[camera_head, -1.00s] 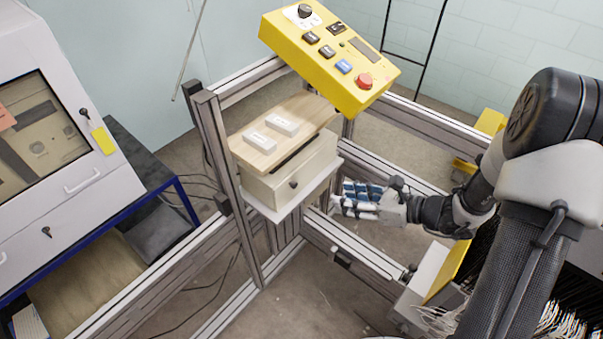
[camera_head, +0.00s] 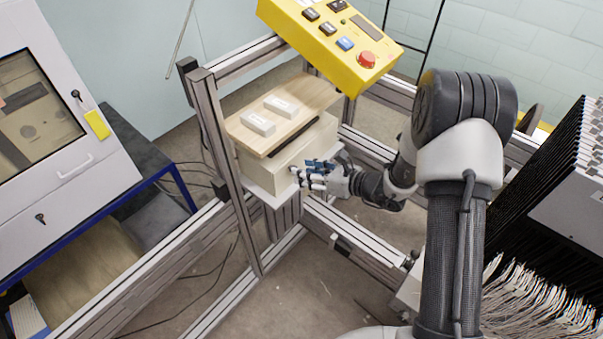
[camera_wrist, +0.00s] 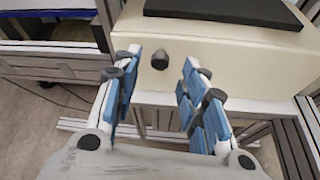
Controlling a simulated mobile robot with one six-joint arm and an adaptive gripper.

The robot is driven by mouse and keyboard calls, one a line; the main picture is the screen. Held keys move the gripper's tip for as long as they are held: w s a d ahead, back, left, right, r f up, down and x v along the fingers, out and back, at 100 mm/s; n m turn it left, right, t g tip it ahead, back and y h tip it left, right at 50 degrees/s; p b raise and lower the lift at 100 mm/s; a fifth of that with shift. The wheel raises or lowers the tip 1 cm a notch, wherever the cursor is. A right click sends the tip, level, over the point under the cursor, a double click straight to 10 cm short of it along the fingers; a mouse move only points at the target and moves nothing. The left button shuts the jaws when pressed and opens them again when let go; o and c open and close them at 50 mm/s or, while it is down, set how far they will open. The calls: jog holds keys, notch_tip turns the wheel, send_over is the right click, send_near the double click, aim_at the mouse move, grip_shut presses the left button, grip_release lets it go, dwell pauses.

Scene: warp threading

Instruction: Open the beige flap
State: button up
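The beige flap (camera_wrist: 230,62) is the front of a small box under a wooden board. It appears closed, and it also shows in the head view (camera_head: 268,172). A dark round knob (camera_wrist: 160,61) sits on the flap. My gripper (camera_wrist: 160,68) is open, with its blue-padded fingers on either side of the knob in the wrist view. The fingers look apart from the knob. In the head view my gripper (camera_head: 300,175) is at the front of the flap and hides the knob.
The wooden board (camera_head: 318,92) above the box carries two white blocks (camera_head: 259,123). A yellow control panel (camera_head: 335,45) with a red button hangs above. A metal frame post (camera_head: 228,175) stands left of the box. Dense wires (camera_head: 530,290) are at the right.

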jog(key=shift+x, duration=1.25)
jog(key=shift+c, duration=0.4)
grip_shut()
